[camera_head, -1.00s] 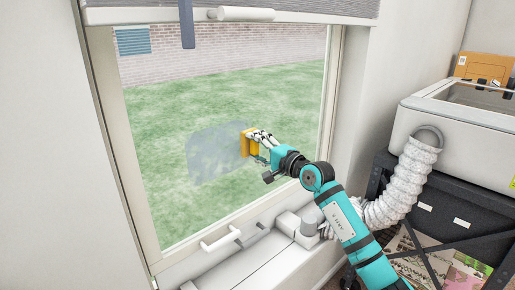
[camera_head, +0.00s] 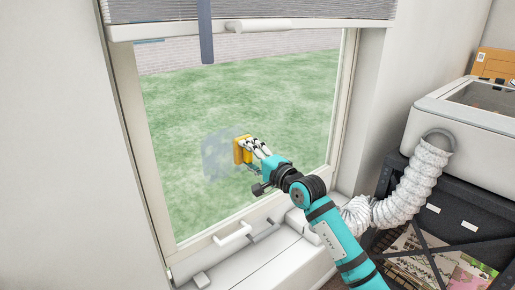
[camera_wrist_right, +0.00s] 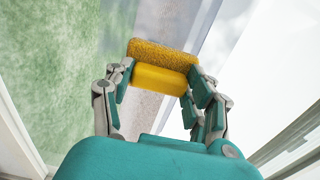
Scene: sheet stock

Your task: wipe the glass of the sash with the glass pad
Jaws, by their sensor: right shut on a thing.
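The sash (camera_head: 166,212) is a pale frame around a large pane of glass (camera_head: 285,95), with lawn and a brick wall behind it. A greyish smeared patch (camera_head: 216,158) shows on the middle of the glass. My right gripper (camera_head: 250,150) is shut on the yellow glass pad (camera_head: 239,151), which is at the right part of the patch and appears to be against the glass. In the right wrist view the pad (camera_wrist_right: 160,78) sits between the fingers (camera_wrist_right: 158,90), its rough face turned away from me. My left gripper is not in view.
A grey blind with a bar (camera_head: 245,27) hangs across the top of the window. A white handle (camera_head: 232,233) is on the lower sash. A white ribbed hose (camera_head: 417,172) runs from a pale machine (camera_head: 470,115) on a dark cabinet at the right.

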